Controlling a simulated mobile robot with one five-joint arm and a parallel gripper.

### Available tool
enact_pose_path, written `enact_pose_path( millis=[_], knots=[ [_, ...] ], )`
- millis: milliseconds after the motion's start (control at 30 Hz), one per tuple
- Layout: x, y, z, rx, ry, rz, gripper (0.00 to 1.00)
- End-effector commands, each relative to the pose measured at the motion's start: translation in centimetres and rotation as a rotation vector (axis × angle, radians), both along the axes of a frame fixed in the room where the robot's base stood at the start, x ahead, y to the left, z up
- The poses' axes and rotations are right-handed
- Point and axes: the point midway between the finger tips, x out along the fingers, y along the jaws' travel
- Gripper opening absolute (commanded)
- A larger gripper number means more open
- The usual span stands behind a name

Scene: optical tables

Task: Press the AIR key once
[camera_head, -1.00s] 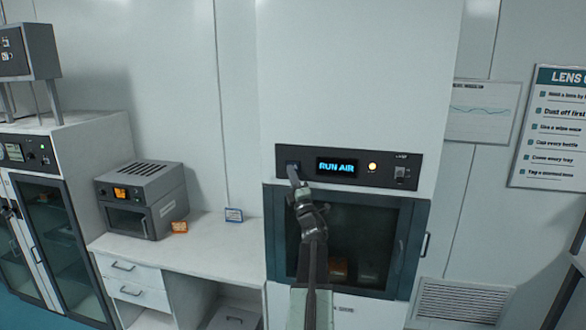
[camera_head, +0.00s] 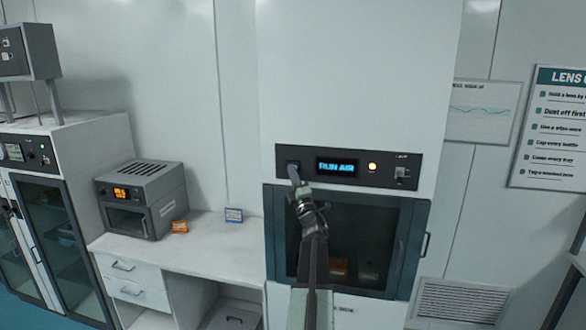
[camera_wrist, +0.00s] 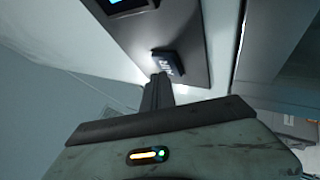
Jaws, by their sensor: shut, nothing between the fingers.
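The AIR key (camera_wrist: 168,63) is a small dark block with light lettering on the dark control panel (camera_head: 435,170). In the head view the key (camera_head: 292,163) is at the panel's left end, partly covered by my fingertips. My gripper (camera_head: 294,174) is shut and empty, its tips right at the lower part of the key. In the wrist view the fingertips (camera_wrist: 158,79) are just below the key; I cannot tell whether they touch it. The panel's display (camera_head: 336,167) reads "RUN AIR" in blue.
A lit round lamp (camera_head: 373,167) and a switch (camera_head: 401,172) are on the panel's right. A glass-fronted chamber (camera_head: 345,225) is below it. A worktop (camera_head: 215,255) with a small oven (camera_head: 142,200) is to the left. A vent grille (camera_head: 460,302) is at the lower right.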

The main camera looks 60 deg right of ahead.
Motion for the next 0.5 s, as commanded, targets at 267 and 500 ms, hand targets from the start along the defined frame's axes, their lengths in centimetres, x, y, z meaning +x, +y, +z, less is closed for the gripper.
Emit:
enact_pose_path(
  millis=[267,500],
  knots=[
    [0.07,-0.29,0.0,0.0,0.0,0.0,0.0],
    [0.15,-0.58,0.0,0.0,0.0,0.0,0.0]
  ],
)
